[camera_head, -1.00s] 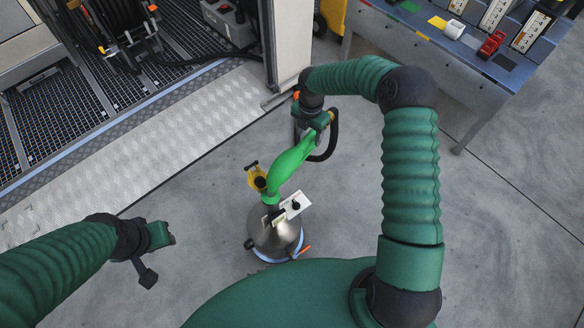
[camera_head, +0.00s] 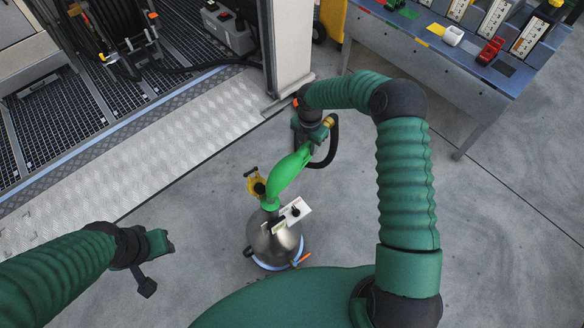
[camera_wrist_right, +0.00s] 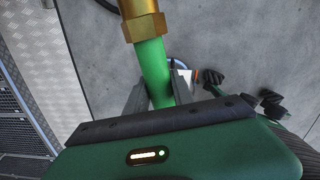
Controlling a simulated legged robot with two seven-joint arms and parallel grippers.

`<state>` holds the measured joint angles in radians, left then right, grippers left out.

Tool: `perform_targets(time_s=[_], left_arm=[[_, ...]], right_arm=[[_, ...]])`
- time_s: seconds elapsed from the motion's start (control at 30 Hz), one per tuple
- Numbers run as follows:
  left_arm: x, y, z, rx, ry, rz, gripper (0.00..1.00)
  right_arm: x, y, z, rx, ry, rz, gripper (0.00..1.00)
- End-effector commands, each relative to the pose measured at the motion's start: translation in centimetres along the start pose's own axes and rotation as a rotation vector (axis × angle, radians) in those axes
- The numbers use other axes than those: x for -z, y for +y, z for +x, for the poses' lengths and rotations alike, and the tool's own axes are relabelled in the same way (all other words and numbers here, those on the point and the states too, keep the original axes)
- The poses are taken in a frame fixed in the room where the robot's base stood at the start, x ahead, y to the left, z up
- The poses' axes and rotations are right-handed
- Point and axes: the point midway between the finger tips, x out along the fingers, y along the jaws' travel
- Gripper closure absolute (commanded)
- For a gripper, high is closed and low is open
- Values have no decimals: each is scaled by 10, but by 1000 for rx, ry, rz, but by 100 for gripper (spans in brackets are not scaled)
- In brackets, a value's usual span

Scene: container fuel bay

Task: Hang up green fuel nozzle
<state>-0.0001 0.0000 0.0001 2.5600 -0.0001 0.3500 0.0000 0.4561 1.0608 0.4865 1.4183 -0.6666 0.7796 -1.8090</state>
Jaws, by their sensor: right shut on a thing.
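The green fuel nozzle (camera_head: 289,172) hangs from my right gripper (camera_head: 312,128) in the head view, sloping down to the left. Its lower end is at the top of a steel canister (camera_head: 272,240); I cannot tell whether it sits inside the neck. In the right wrist view the fingers (camera_wrist_right: 156,92) are shut around the nozzle's green tube (camera_wrist_right: 152,62), just below a brass fitting (camera_wrist_right: 143,22). A black hose loops beside the gripper. My left gripper (camera_head: 152,262) is empty over the floor at the left, its opening unclear.
A blue-grey bench (camera_head: 440,50) stands at upper right with a green item (camera_head: 397,4), a white holder (camera_head: 453,36), a red holder (camera_head: 490,51) and label cards. A pale post (camera_head: 292,50) and a hose reel (camera_head: 120,25) stand behind. Concrete floor between canister and bench is clear.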

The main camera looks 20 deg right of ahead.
Motion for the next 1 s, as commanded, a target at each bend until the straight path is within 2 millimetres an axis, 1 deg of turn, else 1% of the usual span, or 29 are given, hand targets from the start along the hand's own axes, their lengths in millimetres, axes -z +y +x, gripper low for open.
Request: perform_targets(time_s=[0.13,0.27,1.0], left_arm=[[0,0,0,0,0,0,64],[1,0,-4,0,0,0,64],[20,0,-82,0,0,0,64]], right_arm=[[1,0,0,0,2,-1,100],[1,1,-5,-2,2,0,100],[-4,2,-91,-2,1,-1,100]])
